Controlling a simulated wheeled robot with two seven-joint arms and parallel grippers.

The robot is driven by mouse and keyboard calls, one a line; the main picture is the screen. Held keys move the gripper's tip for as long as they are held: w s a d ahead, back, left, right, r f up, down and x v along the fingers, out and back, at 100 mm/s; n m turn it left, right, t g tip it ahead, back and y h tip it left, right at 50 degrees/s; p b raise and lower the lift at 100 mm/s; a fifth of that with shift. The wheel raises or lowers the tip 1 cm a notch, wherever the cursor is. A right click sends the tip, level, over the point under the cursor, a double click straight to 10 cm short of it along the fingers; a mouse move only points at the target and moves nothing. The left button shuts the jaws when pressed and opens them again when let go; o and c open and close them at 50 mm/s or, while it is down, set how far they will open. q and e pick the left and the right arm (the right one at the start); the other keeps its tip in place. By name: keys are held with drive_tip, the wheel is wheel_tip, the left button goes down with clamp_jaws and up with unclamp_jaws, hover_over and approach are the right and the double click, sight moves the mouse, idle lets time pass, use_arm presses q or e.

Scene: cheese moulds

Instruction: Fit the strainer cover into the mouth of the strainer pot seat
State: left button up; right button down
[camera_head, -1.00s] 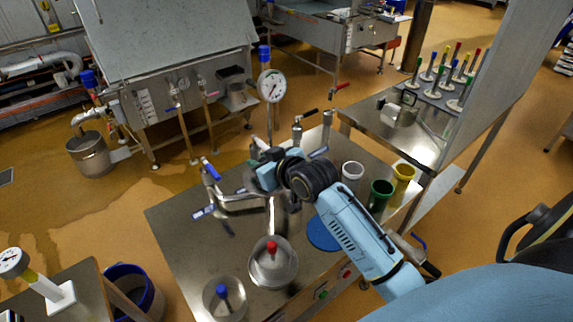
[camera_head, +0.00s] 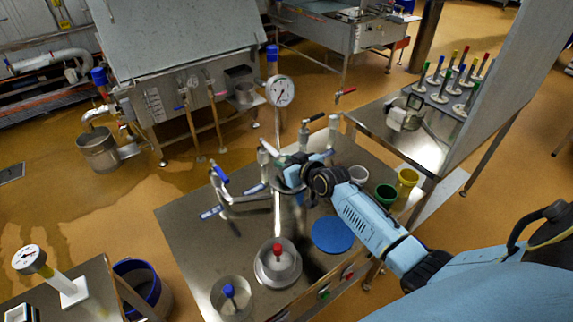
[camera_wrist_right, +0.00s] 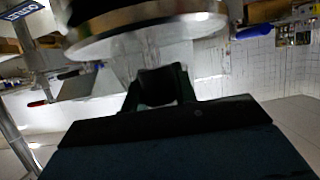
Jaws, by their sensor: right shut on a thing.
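My right gripper (camera_head: 287,176) is shut on a round steel piece, apparently the strainer cover. The cover (camera_wrist_right: 150,32) fills the top of the right wrist view as a wide disc with a pale rim, just beyond the jaws (camera_wrist_right: 160,85). In the head view the gripper and wrist mostly hide it. The gripper is above the steel pipework (camera_head: 240,205) on the bench. The strainer pot seat seems to be the upright steel body below the gripper, but its mouth is hidden. I cannot tell whether cover and seat touch. My left gripper is out of view.
On the steel bench (camera_head: 190,245) stand a red-knobbed round vessel (camera_head: 277,266), a blue-knobbed one (camera_head: 231,300), a blue disc (camera_head: 332,235), and white, green (camera_head: 385,196) and yellow (camera_head: 407,180) cups.

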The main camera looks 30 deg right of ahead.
drive_tip(key=shift+f, duration=0.1)
drive_tip(key=shift+f, duration=0.3)
drive_tip(key=c, duration=1.1)
unclamp_jaws()
drive_tip(key=shift+r, duration=0.25)
drive_tip(key=shift+s+r, duration=0.15)
drive_tip(key=shift+s, duration=0.1)
drive_tip(key=p+v, duration=0.1)
drive_tip(key=v, duration=1)
drive_tip(key=shift+s, duration=0.25)
